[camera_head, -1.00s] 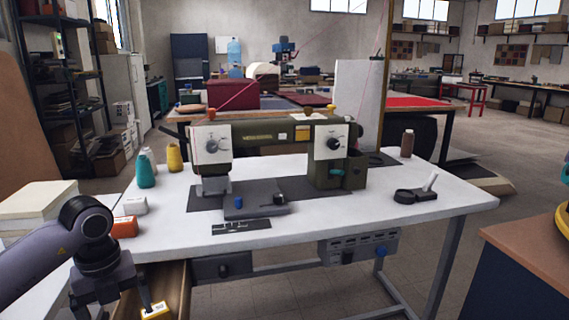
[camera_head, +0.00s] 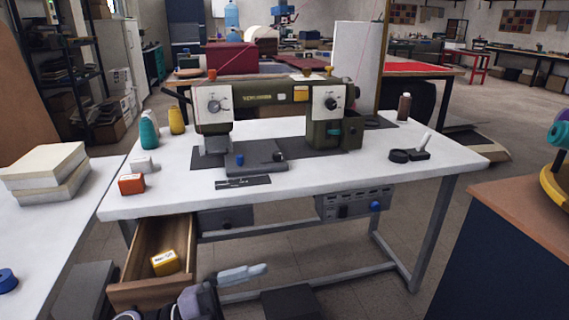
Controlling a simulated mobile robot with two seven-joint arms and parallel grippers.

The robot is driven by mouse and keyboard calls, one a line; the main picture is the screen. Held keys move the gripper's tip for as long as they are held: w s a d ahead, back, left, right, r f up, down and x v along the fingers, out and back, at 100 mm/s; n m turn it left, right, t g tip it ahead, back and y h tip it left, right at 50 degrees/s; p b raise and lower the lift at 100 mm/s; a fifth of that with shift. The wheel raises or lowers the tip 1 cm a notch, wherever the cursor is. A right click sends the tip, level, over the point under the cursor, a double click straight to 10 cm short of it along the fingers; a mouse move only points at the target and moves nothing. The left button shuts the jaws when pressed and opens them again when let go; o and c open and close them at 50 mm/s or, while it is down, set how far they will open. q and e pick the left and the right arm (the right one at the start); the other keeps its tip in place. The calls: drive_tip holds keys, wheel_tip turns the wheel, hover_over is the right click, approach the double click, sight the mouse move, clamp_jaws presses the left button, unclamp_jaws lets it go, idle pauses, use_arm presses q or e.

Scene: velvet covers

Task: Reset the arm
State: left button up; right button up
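Part of my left arm shows at the bottom edge, in front of the open drawer (camera_head: 122,293). A pale, elongated grey-blue piece extends from it to the right, below the sewing table (camera_head: 330,178). I cannot tell whether it is part of my gripper or something else, and the fingers cannot be made out. The drawer is pulled out at the table's left and holds a yellow box (camera_head: 165,263). My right gripper is not in view.
A green sewing machine (camera_head: 270,95) stands on the white table, with teal (camera_head: 149,130) and yellow (camera_head: 177,120) spools and an orange box (camera_head: 131,184). Stacked books (camera_head: 45,172) lie on the left table. A brown-topped cabinet (camera_head: 535,210) stands at right.

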use_arm(q)
drive_tip(key=a+f+n+t+y, duration=1)
drive_tip(key=a+n+t+y, duration=0.15)
drive_tip(key=n, duration=0.85)
drive_tip(key=s+a+f+n+g+y, duration=0.3)
drive_tip(key=s+f+n+g+y, duration=0.25)
drive_tip(key=s+f, duration=0.65)
wheel_tip(320, 180, up, 11)
drive_tip(key=a+p, duration=0.1)
drive_tip(key=p, duration=1.3)
drive_tip(key=shift+w+a+m+p, duration=0.3)
drive_tip(key=shift+m+p, duration=0.1)
drive_tip(key=shift+m, duration=0.05)
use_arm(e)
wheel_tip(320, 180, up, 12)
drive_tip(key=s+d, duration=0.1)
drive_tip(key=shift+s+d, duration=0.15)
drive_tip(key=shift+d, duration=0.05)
